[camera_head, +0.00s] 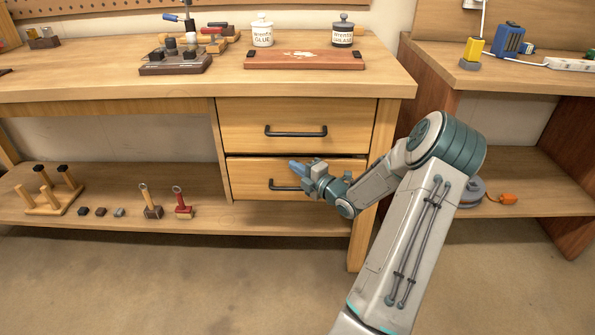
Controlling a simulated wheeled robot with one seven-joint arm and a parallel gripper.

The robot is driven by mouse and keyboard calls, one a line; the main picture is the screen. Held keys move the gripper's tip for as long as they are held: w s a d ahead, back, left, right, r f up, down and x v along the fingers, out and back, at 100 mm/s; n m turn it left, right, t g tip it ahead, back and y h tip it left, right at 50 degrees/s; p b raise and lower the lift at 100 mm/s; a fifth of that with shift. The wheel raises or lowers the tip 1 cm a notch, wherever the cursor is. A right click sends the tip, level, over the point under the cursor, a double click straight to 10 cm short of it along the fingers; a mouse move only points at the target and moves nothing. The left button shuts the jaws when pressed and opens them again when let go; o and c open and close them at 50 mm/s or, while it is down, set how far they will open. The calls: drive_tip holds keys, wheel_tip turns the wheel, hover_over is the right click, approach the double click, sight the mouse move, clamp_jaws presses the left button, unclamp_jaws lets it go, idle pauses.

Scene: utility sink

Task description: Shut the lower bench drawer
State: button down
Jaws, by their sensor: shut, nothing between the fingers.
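The lower bench drawer (250,180) is a light wooden front with a dark bar handle (285,185), below the upper drawer (240,118). A dark gap shows along its top edge, so it appears slightly open. I cannot tell whether the fingertips touch the drawer front. My gripper and wrist hide the right end of the handle and part of the drawer front.
The workbench top (100,85) holds a glue jar (262,30), a grease jar (342,32) and a reddish board (305,60). The lower shelf (110,215) holds a peg stand (50,195) and small tools at left. A second bench (500,85) stands at right. The floor in front is clear.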

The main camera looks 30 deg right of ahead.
drive_tip(key=shift+w+d+r, duration=0.15)
drive_tip(key=shift+w+r, duration=0.05)
drive_tip(key=shift+r, duration=0.05)
drive_tip(key=s+p, duration=0.1)
drive_tip(key=s, duration=1.3)
drive_tip(key=w+a+r+m+g+h+p, duration=0.25)
drive_tip(key=a+r+m+g+p, duration=0.2)
drive_tip(key=r+p, duration=0.55)
drive_tip(key=w+a+r+m+g+h+p, duration=0.1)
drive_tip(key=a+r+m+g+h+p, duration=0.5)
drive_tip(key=r, duration=0.5)
drive_tip(key=s+a+r+m+g+y+p, duration=0.2)
drive_tip(key=s+a+r+m+p, duration=0.3)
drive_tip(key=s+a+r+p, duration=0.3)
drive_tip(key=s+a+r+m+g+y+p, duration=0.2)
drive_tip(key=s+a+r+m+p, duration=0.3)
drive_tip(key=s+a+r+p, duration=0.3)
wheel_tip(320, 180, up, 6)
drive_tip(key=s+a+y, duration=0.1)
drive_tip(key=s, duration=0.2)
drive_tip(key=shift+f, duration=0.15)
